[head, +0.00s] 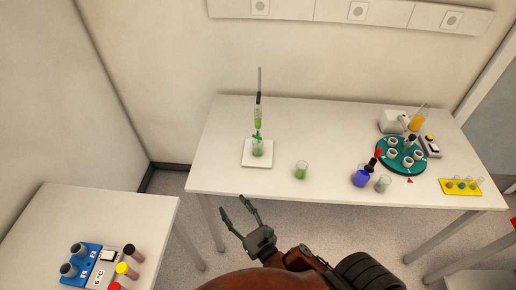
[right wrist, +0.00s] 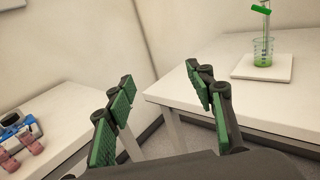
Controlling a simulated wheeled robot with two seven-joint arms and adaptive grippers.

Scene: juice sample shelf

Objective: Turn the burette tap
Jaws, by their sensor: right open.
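The burette (head: 258,116) stands upright with green liquid over a white base plate (head: 248,160) at the back left of the long table. Its green tap (head: 257,137) sits just above a beaker of green liquid (head: 257,150). In the right wrist view the tap (right wrist: 261,9) shows at the top right, above the beaker (right wrist: 263,52). My right gripper (head: 232,200) is open and empty, in front of the table's front edge and apart from the burette. It also shows in the right wrist view (right wrist: 160,78). My left gripper is not in view.
Another green beaker (head: 301,170), a blue bottle (head: 361,178), a teal round rack (head: 402,155) and a yellow strip (head: 461,187) stand further right. A second table (head: 60,215) at lower left holds a blue rack (head: 84,262) and capped tubes. The table's front left is clear.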

